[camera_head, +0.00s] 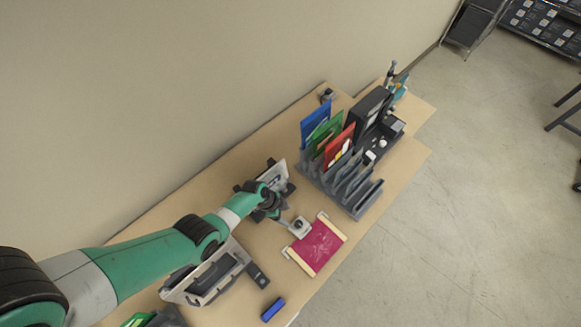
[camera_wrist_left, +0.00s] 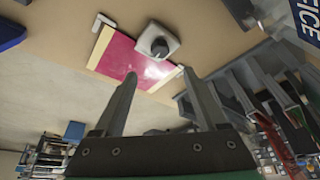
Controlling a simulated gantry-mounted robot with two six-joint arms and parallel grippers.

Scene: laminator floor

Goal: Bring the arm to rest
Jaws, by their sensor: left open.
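My left arm comes in from the left over the table, and its gripper (camera_head: 284,216) is small and partly hidden by the wrist in the head view. In the left wrist view the two fingers of the left gripper (camera_wrist_left: 160,82) stand wide apart with nothing between them. A magenta sheet with pale end strips (camera_head: 316,246) lies near the table's front edge, and it also shows beyond the fingers in the left wrist view (camera_wrist_left: 122,58). A small white block with a dark knob (camera_head: 299,226) sits beside the sheet. My right gripper is not in view.
A grey slotted rack (camera_head: 345,188) holds blue, green and red folders right of the gripper. A black box (camera_head: 370,110) stands behind it. A grey tray-like device (camera_head: 212,276) lies below my arm. A blue block (camera_head: 273,309) lies near the front edge. A wall runs behind the table (camera_head: 160,217).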

